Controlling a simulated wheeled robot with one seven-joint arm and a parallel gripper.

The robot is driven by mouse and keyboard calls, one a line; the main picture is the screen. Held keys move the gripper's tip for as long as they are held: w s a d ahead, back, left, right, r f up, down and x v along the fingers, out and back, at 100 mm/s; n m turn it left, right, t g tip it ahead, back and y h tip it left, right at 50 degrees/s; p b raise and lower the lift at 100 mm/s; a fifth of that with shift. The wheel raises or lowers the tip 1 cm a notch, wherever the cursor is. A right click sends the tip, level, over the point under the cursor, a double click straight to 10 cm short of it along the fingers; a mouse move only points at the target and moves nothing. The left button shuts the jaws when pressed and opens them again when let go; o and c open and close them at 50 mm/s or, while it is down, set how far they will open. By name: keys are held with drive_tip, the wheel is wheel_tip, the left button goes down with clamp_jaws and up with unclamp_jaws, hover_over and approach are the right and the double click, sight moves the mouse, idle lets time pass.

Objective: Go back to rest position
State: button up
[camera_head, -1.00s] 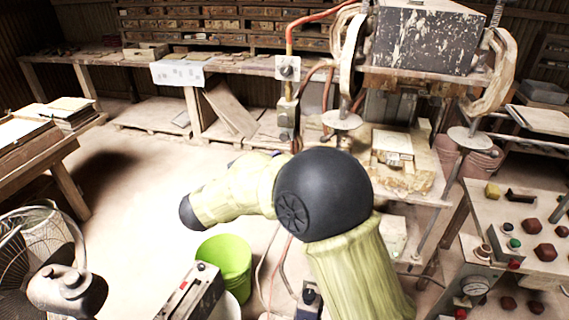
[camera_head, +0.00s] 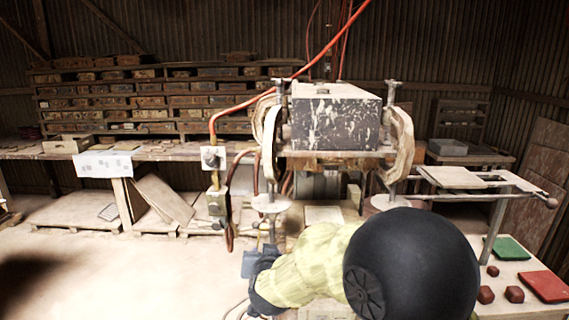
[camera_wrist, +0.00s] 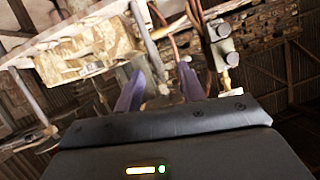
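My gripper (camera_wrist: 163,88) shows in the wrist view with its two bluish-purple fingers apart. Nothing is seen between them. In the head view my arm reaches from the lower right toward the press (camera_head: 335,120), and the end of the arm is low in front of it. The fingers are small and hard to make out there. The press has a grey, paint-flecked block on top. Its lower bed is partly hidden by my arm.
A switch box (camera_head: 213,157) and hoses hang left of the press. A long bench (camera_head: 150,152) runs behind. The floor (camera_head: 130,265) at left is clear.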

drive_tip(key=s+d+f+g, duration=0.5)
drive_tip(key=s+d+f, duration=0.1)
drive_tip(key=s+d, duration=0.4)
drive_tip(key=s+d+f+g+h, duration=0.1)
drive_tip(key=s+d+f+g, duration=0.4)
drive_tip(key=s+d, duration=0.5)
drive_tip(key=s+g, duration=0.1)
drive_tip(key=s, duration=0.2)
drive_tip(key=shift+s+f+n, duration=0.2)
drive_tip(key=shift+f+n, duration=0.1)
drive_tip(key=shift+f, duration=0.1)
drive_tip(key=shift+w+a, duration=0.1)
drive_tip(key=shift+a, duration=0.05)
